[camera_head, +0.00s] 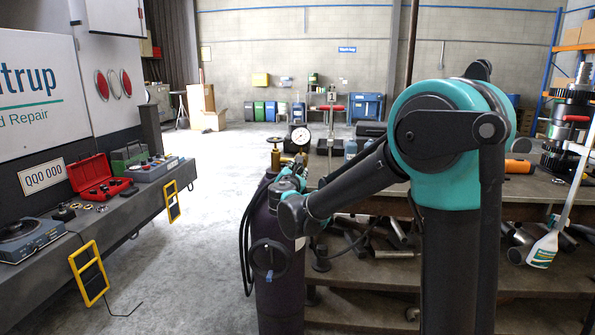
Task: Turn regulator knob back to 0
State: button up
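A dark purple gas cylinder (278,295) stands upright in the middle of the view. A brass valve (275,157) is at its top, with a round white-faced pressure gauge (300,136) beside it. The gauge reading is too small to tell. My arm reaches from the right, and its teal and black wrist is in front of the regulator area. My wrist hides the regulator knob and the fingers of my gripper. I cannot tell whether my gripper touches the knob or is open or shut.
Black hoses (246,235) loop down the cylinder's left side. A workbench (530,190) with metal parts on its lower shelf is at right. A van with a red toolbox (97,178) on its grey ledge (110,222) is at left. The floor (205,225) between is clear.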

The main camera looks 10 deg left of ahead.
jog(key=n, duration=0.4)
jog(key=shift+f, duration=0.1)
jog(key=shift+n, duration=2.1)
jog(key=o, duration=1.2)
jog(key=shift+c, duration=0.2)
jog(key=shift+s, duration=0.1)
jog(key=s, duration=1.1)
jog(key=shift+s+a, duration=0.4)
jog(key=shift+a, duration=0.05)
jog(key=shift+d, duration=0.1)
